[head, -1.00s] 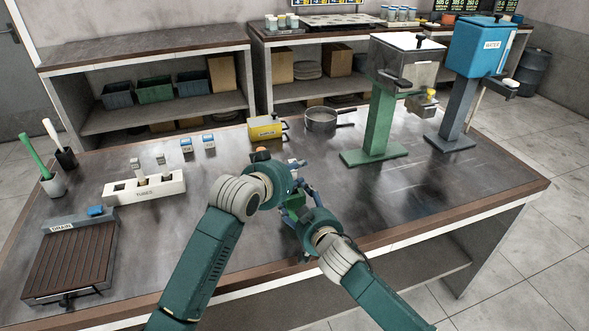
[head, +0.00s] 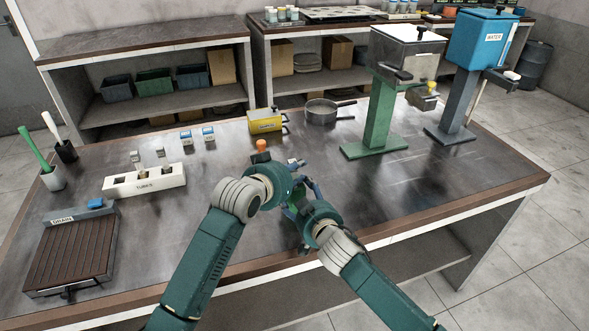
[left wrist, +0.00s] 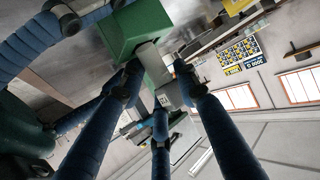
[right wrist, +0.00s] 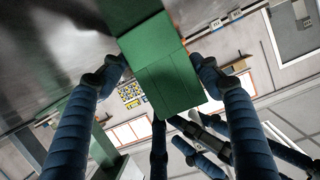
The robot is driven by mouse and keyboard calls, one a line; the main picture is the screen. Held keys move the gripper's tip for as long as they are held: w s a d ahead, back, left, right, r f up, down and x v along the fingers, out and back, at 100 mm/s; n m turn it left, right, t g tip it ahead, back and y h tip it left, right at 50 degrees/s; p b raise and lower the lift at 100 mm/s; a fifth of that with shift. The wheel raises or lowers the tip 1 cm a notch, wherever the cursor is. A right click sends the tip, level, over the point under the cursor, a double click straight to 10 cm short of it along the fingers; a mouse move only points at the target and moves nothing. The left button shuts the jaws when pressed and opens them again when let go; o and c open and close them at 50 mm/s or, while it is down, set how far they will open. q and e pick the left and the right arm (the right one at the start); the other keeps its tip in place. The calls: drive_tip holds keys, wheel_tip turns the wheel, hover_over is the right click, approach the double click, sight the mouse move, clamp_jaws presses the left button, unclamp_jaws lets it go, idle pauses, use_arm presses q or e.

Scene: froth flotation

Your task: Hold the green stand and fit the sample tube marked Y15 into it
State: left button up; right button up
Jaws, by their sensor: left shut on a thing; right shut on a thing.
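My right gripper (right wrist: 160,80) is shut on the green stand (right wrist: 168,75), whose faces show between its blue fingers. In the left wrist view the stand (left wrist: 133,30) is a green block at the top. My left gripper (left wrist: 158,78) is shut on a pale grey sample tube (left wrist: 154,66). The tube's far end meets the stand there; I cannot tell how far it sits inside. Its mark is too small to read. In the head view the left gripper (head: 298,172) and right gripper (head: 303,196) are close together above the table, mostly hiding both things.
A white tube rack (head: 143,187) and a brown drain tray (head: 70,255) are at the left. A green-legged machine (head: 377,120) stands at the back right. The table's right side is clear.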

use_arm(q)
drive_tip(key=shift+a+f, duration=0.1)
drive_tip(key=shift+f, duration=0.2)
drive_tip(key=o, duration=1.4)
drive_tip(key=shift+f, duration=0.1)
drive_tip(key=shift+c, duration=0.2)
drive_tip(key=shift+s, duration=0.1)
